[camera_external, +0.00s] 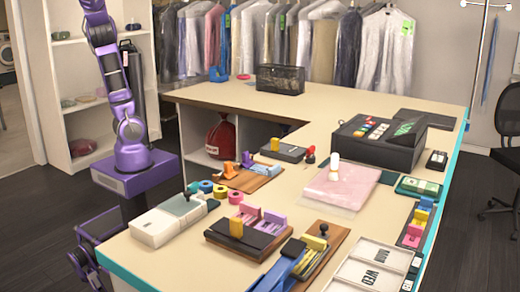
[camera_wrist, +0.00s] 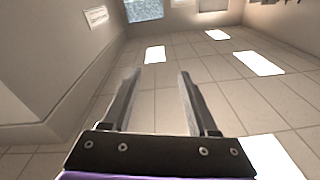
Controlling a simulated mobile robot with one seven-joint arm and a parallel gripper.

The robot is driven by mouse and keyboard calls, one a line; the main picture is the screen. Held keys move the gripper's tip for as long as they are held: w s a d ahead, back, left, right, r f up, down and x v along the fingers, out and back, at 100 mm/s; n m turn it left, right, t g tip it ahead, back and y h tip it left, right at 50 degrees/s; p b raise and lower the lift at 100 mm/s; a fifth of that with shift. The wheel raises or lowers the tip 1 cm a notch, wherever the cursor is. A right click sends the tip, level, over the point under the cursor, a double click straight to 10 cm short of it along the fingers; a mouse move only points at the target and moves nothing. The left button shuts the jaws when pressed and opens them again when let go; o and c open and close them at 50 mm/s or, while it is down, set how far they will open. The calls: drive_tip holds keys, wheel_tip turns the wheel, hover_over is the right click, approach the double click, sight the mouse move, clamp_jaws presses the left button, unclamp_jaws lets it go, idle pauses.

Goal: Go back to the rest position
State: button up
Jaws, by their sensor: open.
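My gripper (camera_wrist: 158,78) shows in the wrist view with its two fingers apart and nothing between them. Behind the fingers is a pale tiled surface with bright panels, which looks like the ceiling. In the external view my purple arm (camera_external: 130,120) rises at the left, beside the counter, and runs out of the top of the picture. My gripper is out of sight there. No part of the arm that shows touches the counter goods.
The L-shaped counter (camera_external: 230,92) holds a dark register (camera_external: 378,142), a pink folded garment (camera_external: 340,187), tape rolls (camera_external: 220,192) and several stamps and trays. Bagged garments (camera_external: 310,45) hang behind it. White shelves (camera_external: 75,85) stand close to my arm at the left.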

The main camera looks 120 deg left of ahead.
drive_tip(key=s+d+f+g, duration=0.1)
drive_tip(key=d+f, duration=0.5)
wheel_tip(320, 180, down, 10)
drive_tip(key=a+f+m+g+y, duration=0.1)
drive_tip(key=a+m+g+y, duration=0.1)
drive_tip(key=a, duration=0.1)
drive_tip(key=s+a+f+n+g+y+b, duration=0.1)
drive_tip(key=s+a+f+g, duration=0.2)
drive_tip(key=a+f, duration=0.7)
drive_tip(key=s+a+f+n+g+y, duration=0.1)
drive_tip(key=s+a+f+n+g, duration=0.2)
drive_tip(key=a+f, duration=0.65)
drive_tip(key=s+a+f+g+h, duration=0.2)
drive_tip(key=s+a+f, duration=0.2)
drive_tip(key=f, duration=0.5)
drive_tip(key=s+a+f+g+h, duration=0.2)
drive_tip(key=s+a+f, duration=0.3)
drive_tip(key=s+f, duration=0.3)
drive_tip(key=shift+s+f+b, duration=0.15)
drive_tip(key=shift+f+b, duration=0.25)
drive_tip(key=shift+f, duration=0.45)
